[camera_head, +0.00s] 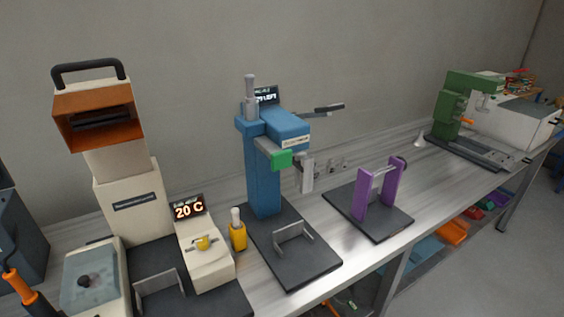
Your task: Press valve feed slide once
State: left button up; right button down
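A blue press-like machine (262,165) stands upright on a dark base plate (297,262) in the middle of the bench. It has a small display (265,97) on top, a grey vertical rod (250,92), a green block (281,159) on its front and a dark lever (322,110) reaching right. A light grey upright piece (307,174) hangs beside the green block. No label that I can read names the valve feed slide, so I cannot tell for sure which part it is. Neither of my grippers is in view.
A beige machine (135,205) with an orange head, a 20 C display (189,207) and a yellow bottle (238,232) stand left. A purple frame (378,188) and a green machine (459,107) stand right. Bare bench (425,187) lies between them. Coloured bins (453,231) sit below.

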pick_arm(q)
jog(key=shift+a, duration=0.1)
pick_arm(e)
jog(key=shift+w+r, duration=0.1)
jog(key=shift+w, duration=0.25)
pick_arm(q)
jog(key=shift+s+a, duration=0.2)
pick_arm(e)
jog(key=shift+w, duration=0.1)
